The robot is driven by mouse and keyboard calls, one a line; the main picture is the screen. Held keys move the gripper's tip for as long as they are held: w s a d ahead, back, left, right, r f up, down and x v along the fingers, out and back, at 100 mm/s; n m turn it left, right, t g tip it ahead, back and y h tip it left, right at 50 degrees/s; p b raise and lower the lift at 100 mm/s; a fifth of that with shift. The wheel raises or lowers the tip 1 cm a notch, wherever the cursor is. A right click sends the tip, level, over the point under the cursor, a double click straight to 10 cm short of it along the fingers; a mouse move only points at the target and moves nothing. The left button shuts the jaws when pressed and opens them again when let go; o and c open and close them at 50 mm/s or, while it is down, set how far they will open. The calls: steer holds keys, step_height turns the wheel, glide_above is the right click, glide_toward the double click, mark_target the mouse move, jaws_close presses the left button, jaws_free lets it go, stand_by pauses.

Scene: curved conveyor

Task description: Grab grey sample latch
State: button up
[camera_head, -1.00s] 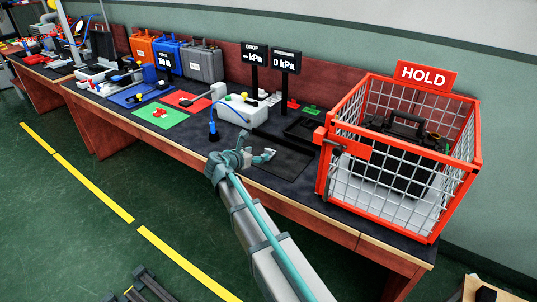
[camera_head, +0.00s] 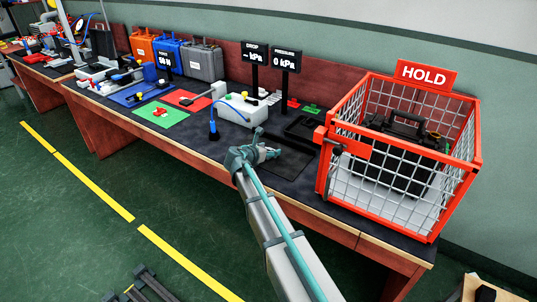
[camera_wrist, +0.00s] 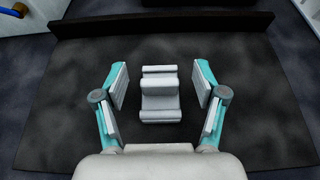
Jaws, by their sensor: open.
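The grey sample latch (camera_wrist: 160,95) shows in the wrist view as a small light grey stepped block. It lies on a dark mat (camera_wrist: 255,75) and sits between my open fingers. My gripper (camera_wrist: 160,88) has one finger on each side of the latch, with a gap to it on both sides. In the head view my gripper (camera_head: 270,153) is over the dark mat (camera_head: 290,162) near the front of the bench. The latch cannot be made out in the head view.
The red HOLD cage (camera_head: 400,150) stands right of my gripper. A black tray (camera_head: 302,130) lies behind the mat. A white box with a blue hose (camera_head: 240,108) stands to the left. A raised dark edge (camera_wrist: 160,22) bounds the mat's far side.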

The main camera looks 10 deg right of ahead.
steer(key=c, duration=1.2)
steer(key=shift+r, duration=0.15)
